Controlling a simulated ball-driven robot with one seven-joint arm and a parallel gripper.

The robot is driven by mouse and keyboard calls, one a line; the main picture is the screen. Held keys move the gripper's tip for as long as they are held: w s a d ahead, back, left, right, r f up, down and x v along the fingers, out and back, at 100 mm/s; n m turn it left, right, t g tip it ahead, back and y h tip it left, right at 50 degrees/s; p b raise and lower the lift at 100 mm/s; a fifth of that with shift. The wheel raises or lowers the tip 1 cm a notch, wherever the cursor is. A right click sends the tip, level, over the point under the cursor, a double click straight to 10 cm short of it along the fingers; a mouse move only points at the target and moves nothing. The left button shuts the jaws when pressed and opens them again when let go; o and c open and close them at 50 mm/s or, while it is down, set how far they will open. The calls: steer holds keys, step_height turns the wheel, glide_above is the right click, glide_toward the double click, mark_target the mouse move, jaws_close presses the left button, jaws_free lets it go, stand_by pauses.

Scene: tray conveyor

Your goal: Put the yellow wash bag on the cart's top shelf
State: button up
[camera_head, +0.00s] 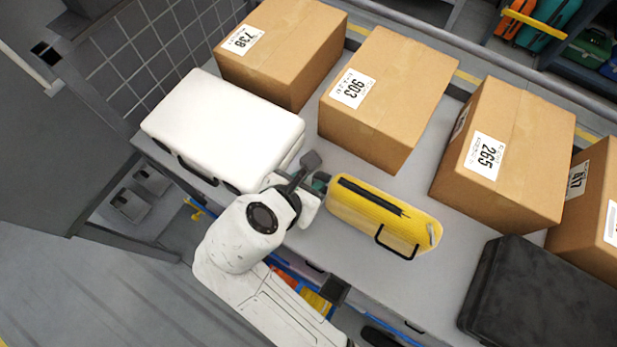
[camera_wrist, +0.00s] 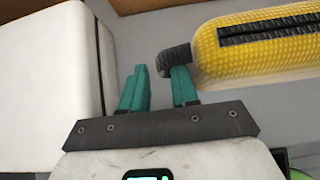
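The yellow wash bag (camera_head: 365,220) lies on the grey surface, with a black zip strip on top and a black side handle. My gripper (camera_head: 319,183) is at the bag's left end, between it and a white case. In the wrist view, my gripper (camera_wrist: 158,88) has its two teal fingers apart, with a gap between them. The bag (camera_wrist: 225,58) is at upper right there, and its dark end loop (camera_wrist: 175,58) meets the right fingertip. I cannot tell whether that finger is inside the loop. I cannot make out a cart with certainty.
The white case (camera_head: 225,120) stands left of my gripper. Several cardboard boxes (camera_head: 385,95) stand behind the bag. A black case (camera_head: 540,300) lies to the right. The grey surface (camera_head: 345,262) is bare in front of the bag. Colourful bags sit on a rack (camera_head: 545,62) at top right.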

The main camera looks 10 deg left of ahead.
steer(key=shift+o, duration=1)
steer(key=v, duration=1.2)
